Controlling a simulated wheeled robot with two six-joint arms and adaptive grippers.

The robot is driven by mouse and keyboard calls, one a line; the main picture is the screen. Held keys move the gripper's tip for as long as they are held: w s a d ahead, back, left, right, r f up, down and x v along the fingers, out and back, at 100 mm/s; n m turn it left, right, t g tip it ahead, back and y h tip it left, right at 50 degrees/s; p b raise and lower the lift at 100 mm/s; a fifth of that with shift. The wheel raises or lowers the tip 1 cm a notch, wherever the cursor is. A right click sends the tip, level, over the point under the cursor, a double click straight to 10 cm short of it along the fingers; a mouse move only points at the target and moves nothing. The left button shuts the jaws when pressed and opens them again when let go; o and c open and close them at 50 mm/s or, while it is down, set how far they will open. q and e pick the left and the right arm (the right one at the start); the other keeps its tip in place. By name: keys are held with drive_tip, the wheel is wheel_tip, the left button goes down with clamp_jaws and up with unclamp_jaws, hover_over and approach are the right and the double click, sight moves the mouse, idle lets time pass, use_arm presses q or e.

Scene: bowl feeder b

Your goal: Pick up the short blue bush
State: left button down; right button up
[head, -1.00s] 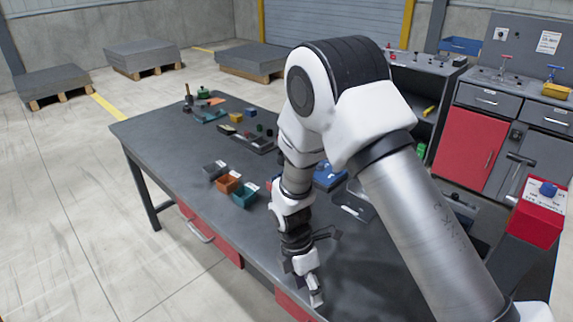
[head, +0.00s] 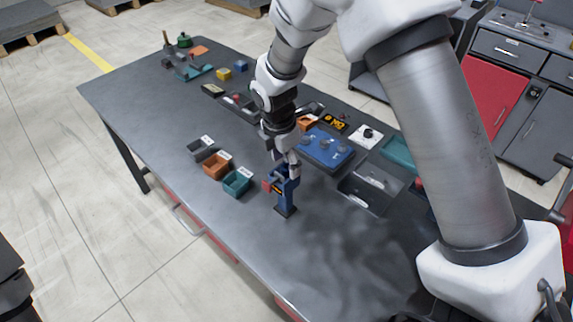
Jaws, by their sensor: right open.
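I cannot clearly make out a short blue bush in the head view; it may be hidden or too small to tell. My right gripper (head: 283,168) points down at a blue upright device (head: 287,197) with a dark base and a small red part on its left side. The fingers are open and overlap the top of this device in the picture; I cannot tell whether they touch it. A blue tray (head: 338,160) with several round blue shapes on it lies just right of the gripper. My left gripper is not in view.
Grey, orange and teal bins (head: 237,183) stand left of the blue device. Several small parts lie at the far left end. The table's front left is bare.

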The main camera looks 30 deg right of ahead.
sight(287, 171)
drive_tip(key=shift+w+d+f, duration=0.2)
drive_tip(key=shift+w+f, duration=0.1)
drive_tip(key=shift+f, duration=0.35)
drive_tip(key=shift+w+d+f, duration=0.2)
drive_tip(key=shift+w+f, duration=0.05)
drive_tip(key=shift+f, duration=0.35)
drive_tip(key=shift+a, duration=0.1)
drive_tip(key=shift+c, duration=0.3)
drive_tip(key=shift+s+a+r, duration=0.1)
drive_tip(key=shift+s+r, duration=0.05)
drive_tip(key=shift+s, duration=0.15)
clamp_jaws()
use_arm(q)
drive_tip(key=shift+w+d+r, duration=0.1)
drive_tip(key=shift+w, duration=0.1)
use_arm(e)
drive_tip(key=shift+s, duration=0.2)
